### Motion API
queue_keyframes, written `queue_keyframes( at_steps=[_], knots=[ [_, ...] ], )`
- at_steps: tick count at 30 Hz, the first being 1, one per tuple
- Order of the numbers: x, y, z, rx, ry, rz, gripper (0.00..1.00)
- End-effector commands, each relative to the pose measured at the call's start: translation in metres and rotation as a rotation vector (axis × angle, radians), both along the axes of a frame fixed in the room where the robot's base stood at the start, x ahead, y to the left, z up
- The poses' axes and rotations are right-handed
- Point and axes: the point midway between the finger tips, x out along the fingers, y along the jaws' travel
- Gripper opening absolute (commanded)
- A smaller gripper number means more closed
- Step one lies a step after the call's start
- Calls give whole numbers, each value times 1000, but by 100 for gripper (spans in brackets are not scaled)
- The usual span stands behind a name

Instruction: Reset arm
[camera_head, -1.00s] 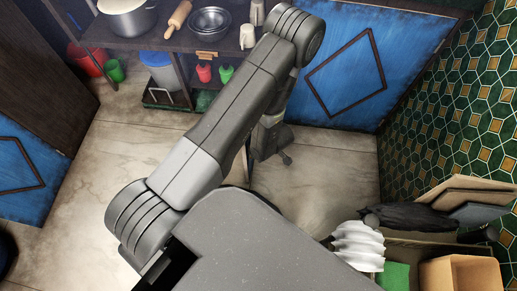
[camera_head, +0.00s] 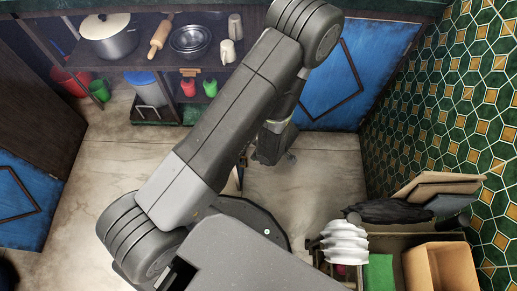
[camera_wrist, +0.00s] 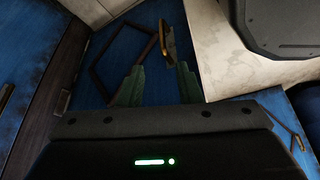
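My gripper shows in the wrist view (camera_wrist: 158,76) with its two green fingers spread apart and nothing between them. The fingers point towards a blue cabinet door with a dark frame (camera_wrist: 112,50). In the head view my arm reaches up and then folds down. The wrist and gripper hang over the floor there, largely hidden behind the arm link.
A shelf at the back holds a lidded pot (camera_head: 112,42), a rolling pin (camera_head: 160,35), metal bowls (camera_head: 190,40) and cups. A crate with a white stack (camera_head: 344,242) and a tan box (camera_head: 440,270) is at lower right. Tiled wall (camera_head: 440,110) stands right. Floor (camera_head: 330,185) is clear.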

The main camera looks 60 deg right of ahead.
Motion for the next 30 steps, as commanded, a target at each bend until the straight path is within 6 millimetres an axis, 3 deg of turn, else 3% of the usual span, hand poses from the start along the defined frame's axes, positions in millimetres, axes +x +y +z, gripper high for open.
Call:
queue_keyframes(
  at_steps=[20,23,30],
  knots=[
    [1,0,-3,1,0,0,32],
    [4,1,-12,2,-1,0,32],
    [20,3,-53,6,0,2,32]
  ],
)
